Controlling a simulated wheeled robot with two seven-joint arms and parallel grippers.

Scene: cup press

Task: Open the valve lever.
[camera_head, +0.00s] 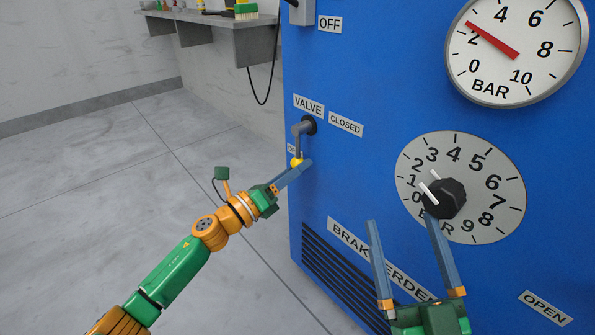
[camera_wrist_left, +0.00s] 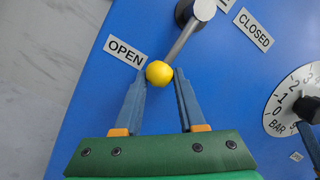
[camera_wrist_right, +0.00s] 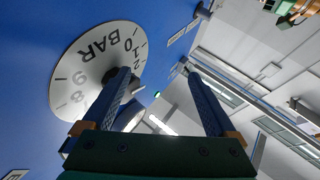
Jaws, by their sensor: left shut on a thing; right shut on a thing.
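The valve lever (camera_head: 299,145) is a grey rod on a dark hub, with a yellow ball knob (camera_wrist_left: 159,72) at its end. It points down from the hub, its ball beside the OPEN label (camera_wrist_left: 125,51); the CLOSED label (camera_head: 346,124) is right of the hub. My left gripper (camera_head: 303,170) is shut on the yellow ball, which sits between its fingertips in the left wrist view. My right gripper (camera_head: 402,218) has its fingers wide apart, nothing visible between them. One fingertip overlaps the black dial knob (camera_head: 446,199); contact cannot be told.
The blue machine front carries a round pressure gauge (camera_head: 517,50) at the top right and a numbered dial plate (camera_head: 487,165) below it. A black vent grille (camera_head: 335,275) is low on the panel. A grey shelf (camera_head: 225,32) stands behind. The floor at left is clear.

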